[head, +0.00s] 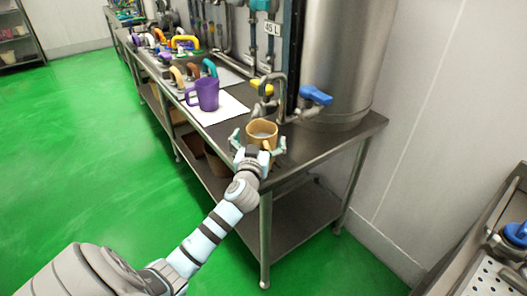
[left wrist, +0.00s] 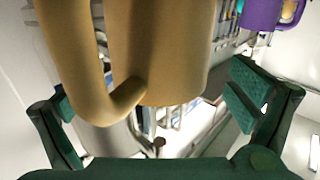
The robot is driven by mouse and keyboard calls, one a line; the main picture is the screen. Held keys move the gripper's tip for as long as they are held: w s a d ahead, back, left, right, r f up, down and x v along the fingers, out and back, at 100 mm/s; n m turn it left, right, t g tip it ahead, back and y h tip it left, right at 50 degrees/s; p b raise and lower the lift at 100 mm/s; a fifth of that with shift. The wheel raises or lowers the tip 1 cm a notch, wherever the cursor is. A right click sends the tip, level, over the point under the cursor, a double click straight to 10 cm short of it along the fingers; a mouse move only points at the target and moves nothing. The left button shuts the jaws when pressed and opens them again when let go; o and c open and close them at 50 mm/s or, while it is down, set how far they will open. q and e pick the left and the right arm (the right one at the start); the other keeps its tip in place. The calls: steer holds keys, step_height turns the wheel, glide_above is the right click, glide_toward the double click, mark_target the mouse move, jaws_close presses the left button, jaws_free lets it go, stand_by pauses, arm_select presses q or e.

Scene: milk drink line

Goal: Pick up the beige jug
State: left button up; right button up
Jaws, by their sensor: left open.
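The beige jug (head: 262,131) stands upright near the front right part of the steel table, below a tap spout. Its handle faces my arm. My left gripper (head: 259,144) is open, with one finger on each side of the jug. In the left wrist view the jug (left wrist: 165,50) and its handle fill the upper middle, between the green fingers of the left gripper (left wrist: 150,105). Gaps show between the fingers and the jug there. The jug's far side is hidden. My right gripper is in neither view.
A purple jug (head: 207,94) stands on a white sheet (head: 229,108) further left on the steel table (head: 345,131). A large steel tank (head: 342,60) with a blue-handled valve (head: 315,95) is at the right. Several coloured handles line the table's far part. Green floor is clear at left.

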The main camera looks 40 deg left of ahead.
arm_select(q)
steer(key=shift+w+a+f, duration=0.1)
steer(key=shift+w+a, duration=0.15)
steer(key=shift+w, duration=0.3)
steer(key=shift+s, duration=0.1)
steer(key=c, duration=1.9)
steer(key=shift+c, duration=0.8)
